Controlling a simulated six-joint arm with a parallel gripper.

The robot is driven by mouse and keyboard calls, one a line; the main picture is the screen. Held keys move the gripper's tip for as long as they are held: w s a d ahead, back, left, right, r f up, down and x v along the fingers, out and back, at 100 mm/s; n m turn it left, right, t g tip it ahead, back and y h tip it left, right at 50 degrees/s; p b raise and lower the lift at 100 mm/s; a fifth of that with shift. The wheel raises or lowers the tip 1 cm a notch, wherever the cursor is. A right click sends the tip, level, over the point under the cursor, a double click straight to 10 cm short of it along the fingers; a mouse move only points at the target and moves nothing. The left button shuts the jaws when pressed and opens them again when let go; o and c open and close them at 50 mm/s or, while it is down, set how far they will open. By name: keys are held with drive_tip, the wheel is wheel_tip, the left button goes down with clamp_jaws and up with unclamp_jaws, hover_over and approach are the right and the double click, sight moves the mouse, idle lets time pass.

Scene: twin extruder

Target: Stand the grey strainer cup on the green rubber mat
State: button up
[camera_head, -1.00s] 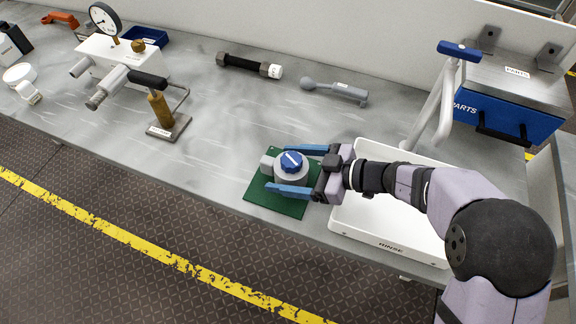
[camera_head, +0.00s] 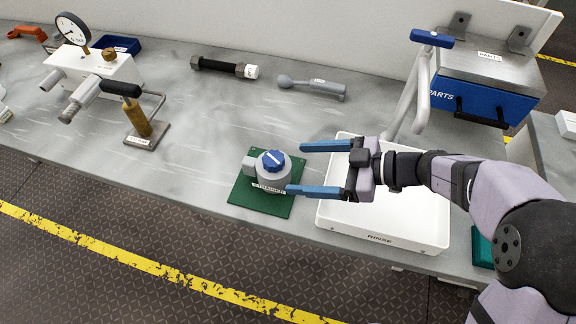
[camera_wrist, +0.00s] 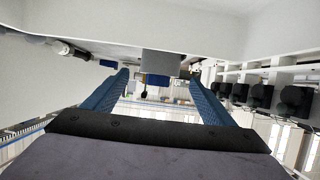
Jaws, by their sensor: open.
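The grey strainer cup (camera_head: 268,178) stands upright on the green rubber mat (camera_head: 246,202) in the head view. It has a blue knob on top and a label reading "STRAINER" on its front. My gripper (camera_head: 297,168) is open and empty just to the right of the cup, its two blue fingers pointing left. The near fingertip is very close to the cup's right side; I cannot tell whether it touches. In the wrist view my open gripper (camera_wrist: 157,82) shows two spread fingers with nothing held between them.
A white rinse tray (camera_head: 378,234) lies right of the mat, under my gripper. A blue parts box (camera_head: 495,102) stands at the back right. A grey handled tool (camera_head: 312,86) and a black cylinder (camera_head: 217,67) lie behind. A gauge fixture (camera_head: 92,65) stands left. The bench left of the mat is clear.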

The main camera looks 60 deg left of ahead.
drive_tip(key=shift+v, duration=1.4)
drive_tip(key=shift+w, duration=0.1)
